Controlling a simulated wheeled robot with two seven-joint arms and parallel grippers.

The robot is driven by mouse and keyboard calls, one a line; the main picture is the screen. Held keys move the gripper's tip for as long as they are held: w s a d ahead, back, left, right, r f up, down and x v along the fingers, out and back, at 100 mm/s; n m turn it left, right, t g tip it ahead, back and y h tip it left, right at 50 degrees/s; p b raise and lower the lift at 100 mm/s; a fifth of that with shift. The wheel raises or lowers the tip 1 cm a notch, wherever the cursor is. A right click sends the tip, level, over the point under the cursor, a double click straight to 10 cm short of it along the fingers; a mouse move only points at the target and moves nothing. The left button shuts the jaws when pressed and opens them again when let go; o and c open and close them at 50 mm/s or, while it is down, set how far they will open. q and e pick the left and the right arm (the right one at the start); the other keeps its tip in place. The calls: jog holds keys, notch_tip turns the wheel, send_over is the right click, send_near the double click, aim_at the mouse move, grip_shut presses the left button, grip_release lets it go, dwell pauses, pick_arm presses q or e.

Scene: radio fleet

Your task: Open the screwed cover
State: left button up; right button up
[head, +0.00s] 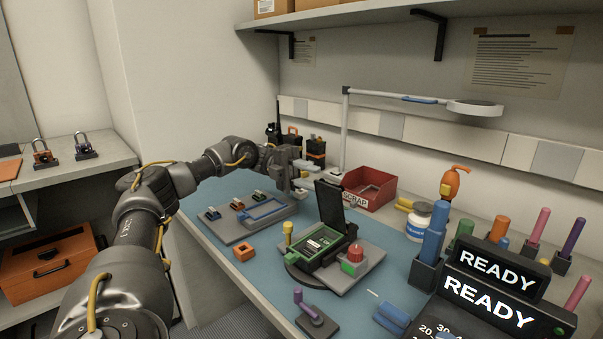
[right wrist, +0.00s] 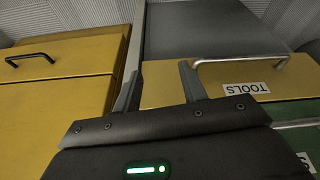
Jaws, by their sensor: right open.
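A device with a green tray and board (head: 318,245) sits on a grey stand over a dark round base on the blue mat. A black cover (head: 331,204) stands upright at its back edge, with the green inside exposed. Any screws are too small to make out. My left gripper (head: 298,180) is beyond the device and to its left, above the far part of the mat, apart from the cover. My right gripper (right wrist: 160,86) is open and empty in the right wrist view, above drawer fronts.
A red button (head: 355,253) and a yellow knob (head: 288,229) flank the device. A grey tray with small clips (head: 245,220), an orange block (head: 244,253) and a red scrap bin (head: 369,188) stand nearby. A READY display (head: 490,288) and tool holders crowd the right. A tools drawer (right wrist: 230,84) has a metal handle.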

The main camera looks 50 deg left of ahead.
pick_arm(q)
jog(key=shift+a+f, duration=0.1)
jog(key=shift+a, duration=1.35)
pick_arm(e)
jog(key=shift+w+a+f, duration=0.1)
jog(key=shift+w+f, duration=0.3)
jog(key=shift+f, duration=0.1)
jog(key=shift+s, duration=0.1)
